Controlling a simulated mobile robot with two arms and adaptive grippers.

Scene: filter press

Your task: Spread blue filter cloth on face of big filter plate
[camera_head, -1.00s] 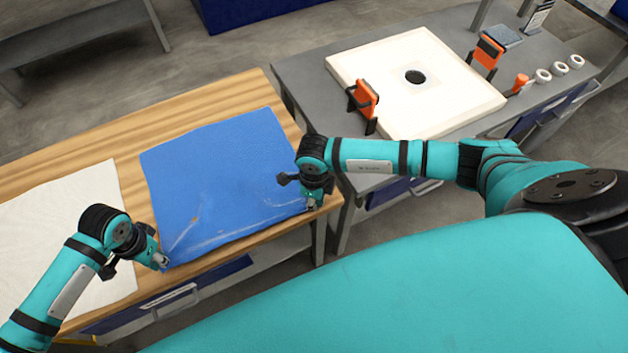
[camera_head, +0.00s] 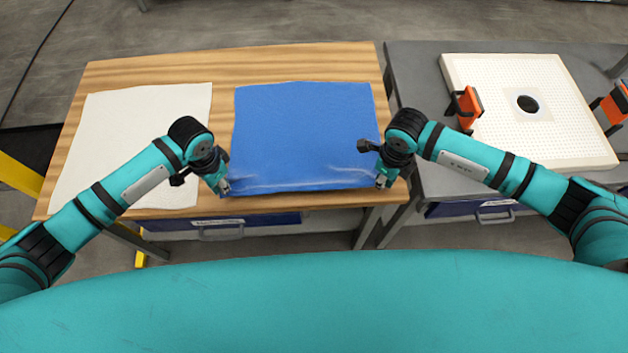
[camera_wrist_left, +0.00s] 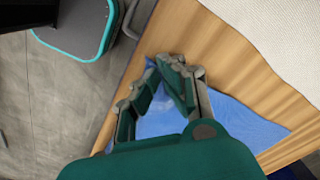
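The blue filter cloth (camera_head: 305,130) lies on the wooden table, its near edge creased and slightly raised. My left gripper (camera_head: 223,187) is at its near left corner; in the left wrist view the fingers (camera_wrist_left: 165,68) come together at the corner of the cloth (camera_wrist_left: 245,122). My right gripper (camera_head: 382,182) is at the near right corner, its small jaws appearing closed on the cloth there. The big filter plate (camera_head: 480,95), white with a dark central hole, lies flat on the grey table to the right. Its face is bare.
A white cloth (camera_head: 140,115) lies on the wooden table (camera_head: 270,62) at left. Orange clamps stand at the plate's left (camera_head: 467,107) and right (camera_head: 612,106) sides. A narrow gap separates the wooden table from the grey table (camera_head: 410,65). Drawers with handles are below.

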